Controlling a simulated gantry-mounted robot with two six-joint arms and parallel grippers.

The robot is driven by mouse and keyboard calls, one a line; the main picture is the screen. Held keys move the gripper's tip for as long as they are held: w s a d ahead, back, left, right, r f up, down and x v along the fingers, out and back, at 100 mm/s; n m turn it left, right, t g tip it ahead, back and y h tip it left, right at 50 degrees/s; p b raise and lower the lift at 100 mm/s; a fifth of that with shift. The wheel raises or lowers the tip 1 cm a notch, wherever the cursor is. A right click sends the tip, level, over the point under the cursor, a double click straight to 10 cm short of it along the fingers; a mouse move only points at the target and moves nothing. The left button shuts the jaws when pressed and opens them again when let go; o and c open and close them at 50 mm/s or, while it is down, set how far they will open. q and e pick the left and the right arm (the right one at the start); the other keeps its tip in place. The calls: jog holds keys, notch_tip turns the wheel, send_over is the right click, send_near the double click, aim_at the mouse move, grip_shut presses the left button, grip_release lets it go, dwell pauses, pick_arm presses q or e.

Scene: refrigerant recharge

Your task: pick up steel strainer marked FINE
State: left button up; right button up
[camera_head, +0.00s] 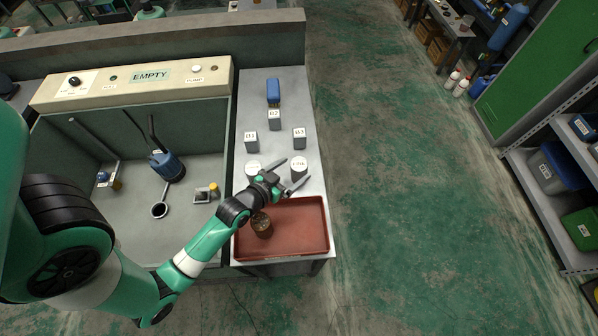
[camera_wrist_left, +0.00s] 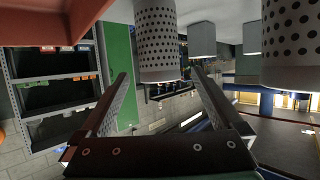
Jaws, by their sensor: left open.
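Two strainers with white round labelled tops stand on the grey bench strip in the head view. The right-hand strainer (camera_head: 299,168) appears to read FINE, but the lettering is small. The other strainer (camera_head: 252,171) stands to its left. My left gripper (camera_head: 294,170) is open, its fingers pointing at the right-hand strainer. In the upside-down left wrist view, that perforated steel strainer (camera_wrist_left: 157,40) is ahead between the open fingers (camera_wrist_left: 160,74). The other perforated strainer (camera_wrist_left: 290,45) is off to the right there. My right gripper is not in view.
Blocks marked B1 (camera_head: 251,143), B2 (camera_head: 274,121) and B3 (camera_head: 299,138) stand behind the strainers, with a blue item (camera_head: 273,90) farther back. A red tray (camera_head: 290,230) holding a brown cylinder (camera_head: 262,225) lies in front. A sink-like bay (camera_head: 130,215) is left.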

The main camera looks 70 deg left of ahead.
pick_arm(q)
jog(key=x, duration=0.3)
jog(key=shift+w+a+f+b, duration=0.1)
jog(key=shift+w+a+b, duration=0.1)
jog(key=shift+w+b, duration=0.15)
grip_shut()
